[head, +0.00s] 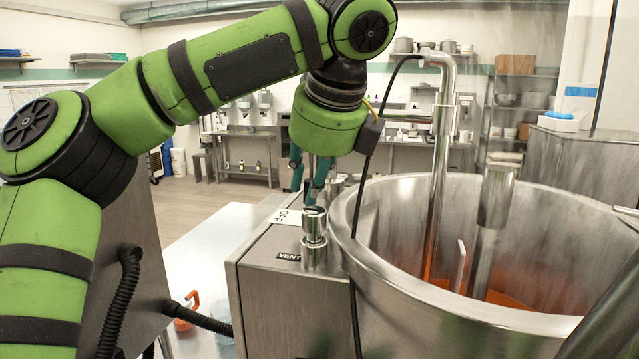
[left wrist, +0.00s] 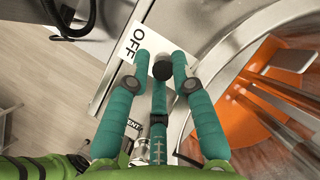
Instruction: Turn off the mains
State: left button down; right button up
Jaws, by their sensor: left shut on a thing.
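A dark round knob (left wrist: 162,67) sits beside a white OFF label (left wrist: 130,42) on the steel housing of the depositor. The label also shows in the head view (head: 285,217), partly hidden. My left gripper (left wrist: 160,66) has its teal fingers closed around the knob from above, with one fingertip on each side and one below it in the picture. In the head view my left gripper (head: 310,183) reaches down over the housing (head: 285,310), behind the chrome fitting, and hides the knob's surroundings. Which way the knob points cannot be told. My right gripper is not in view.
A chrome vent fitting (head: 314,240) stands close in front of my left gripper, by a black VENT label (head: 288,257). The large steel kettle (head: 375,270) with orange contents stands right of it. A black cable (head: 364,170) hangs nearby.

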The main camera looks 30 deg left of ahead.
pick_arm(q)
jog(key=a+h, duration=0.2)
jog(key=h, duration=0.1)
jog(key=shift+s+n+t, duration=0.15)
jog(key=shift+n+t, duration=0.25)
jog(key=shift+s+a+f+n+t+h, duration=0.15)
jog(key=shift+a+n+t+h, duration=0.25)
jog(key=shift+h, duration=0.7)
jog(key=shift+d, duration=0.1)
jog(key=c, duration=1.1)
grip_release()
jog(key=shift+c, duration=0.2)
jog(key=shift+w+a+f, duration=0.15)
jog(key=shift+w+a, duration=0.05)
jog(key=shift+a, duration=0.15)
jog(key=shift+s+d+r, duration=0.15)
jog(key=shift+r, duration=0.2)
jog(key=v, duration=1.1)
jog(key=shift+a+r, duration=0.15)
jog(key=shift+a, duration=0.1)
